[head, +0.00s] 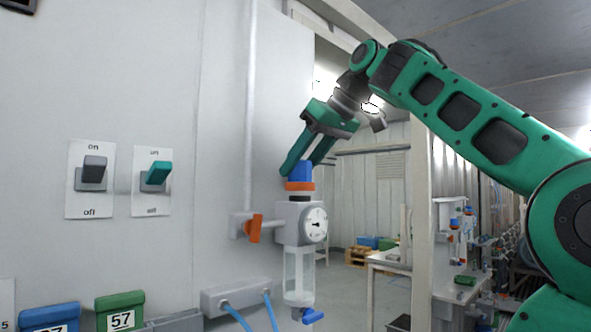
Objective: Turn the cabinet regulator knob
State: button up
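The cabinet regulator (290,222) is a grey block on the white cabinet wall, with a round dial gauge (315,224) on its right side. Its blue knob (300,173) stands upright on top, above an orange ring (300,186). My green gripper (301,168) comes down from the upper right with its two fingers apart. The fingertips are at the blue knob, one to each side of it in this view. I cannot tell whether they touch or grip it.
An orange valve handle (254,228) sits left of the regulator, and a clear bowl (299,275) hangs below it. Two on/off switches (92,172) (155,177) are on the wall at left. A junction box (238,297) with blue hoses is low. A bench (462,280) stands at right.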

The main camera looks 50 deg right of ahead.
jog(key=shift+m+h, duration=1.5)
jog(key=shift+m, duration=0.4)
jog(key=o, duration=1.1)
jog(key=shift+c, duration=0.2)
jog(key=shift+r, duration=0.1)
jog(key=v, duration=1)
jog(key=shift+r, duration=0.3)
jog(key=shift+a, duration=0.1)
